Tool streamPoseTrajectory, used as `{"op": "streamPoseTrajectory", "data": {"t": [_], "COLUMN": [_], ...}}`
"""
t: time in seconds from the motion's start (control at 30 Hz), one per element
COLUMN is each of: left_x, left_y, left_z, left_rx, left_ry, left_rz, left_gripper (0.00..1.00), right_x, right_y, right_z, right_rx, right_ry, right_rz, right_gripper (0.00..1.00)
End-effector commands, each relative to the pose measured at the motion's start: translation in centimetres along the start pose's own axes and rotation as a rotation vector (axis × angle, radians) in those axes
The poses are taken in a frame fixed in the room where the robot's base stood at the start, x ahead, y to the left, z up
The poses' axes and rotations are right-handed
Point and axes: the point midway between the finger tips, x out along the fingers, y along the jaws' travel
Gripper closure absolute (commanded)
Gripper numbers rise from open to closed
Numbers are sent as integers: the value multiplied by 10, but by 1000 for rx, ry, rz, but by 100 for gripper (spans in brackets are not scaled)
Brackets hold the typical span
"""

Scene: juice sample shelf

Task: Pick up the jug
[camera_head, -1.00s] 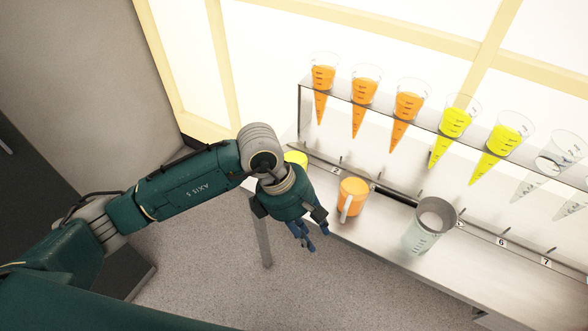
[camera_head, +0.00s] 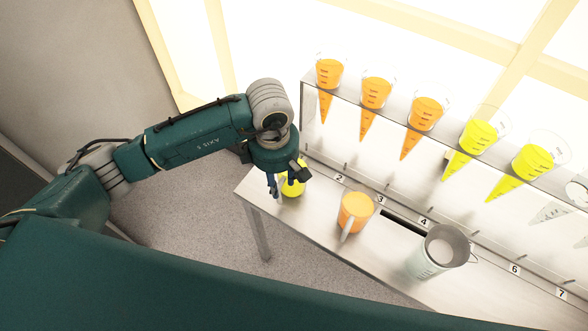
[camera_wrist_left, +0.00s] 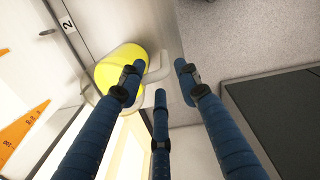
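A yellow-filled jug (camera_head: 294,189) stands at the left end of the metal shelf table. My left gripper (camera_head: 281,182) is right over and beside it, partly hiding it. In the left wrist view the yellow jug (camera_wrist_left: 117,68) lies at the left finger, and its pale handle reaches into the gap between my blue fingers (camera_wrist_left: 158,78). The fingers are apart; I cannot tell whether they touch the handle. An orange-filled jug (camera_head: 355,212) with its handle towards the front stands to the right. A larger grey jug (camera_head: 430,257) stands further right. My right gripper is not in view.
The metal table (camera_head: 305,213) carries number labels along its back. Above it a rack (camera_head: 395,110) holds several cones with orange and yellow juice, and clear ones at the right. The table's left and front edges are close to the yellow jug; floor lies beyond.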

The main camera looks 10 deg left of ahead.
Motion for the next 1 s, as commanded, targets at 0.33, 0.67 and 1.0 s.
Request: {"op": "streamPoseTrajectory", "data": {"t": [0.33,0.67,1.0], "left_x": [44,86,97], "left_y": [-2,-7,-6], "left_z": [0,-2,-2], "left_rx": [0,-1,1], "left_ry": [1,1,1], "left_rz": [-3,-4,-2], "left_gripper": [67,67,67], "right_x": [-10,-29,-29], "right_y": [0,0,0], "right_z": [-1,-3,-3], "right_rx": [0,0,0], "right_ry": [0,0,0], "right_rz": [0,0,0], "right_gripper": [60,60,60]}}
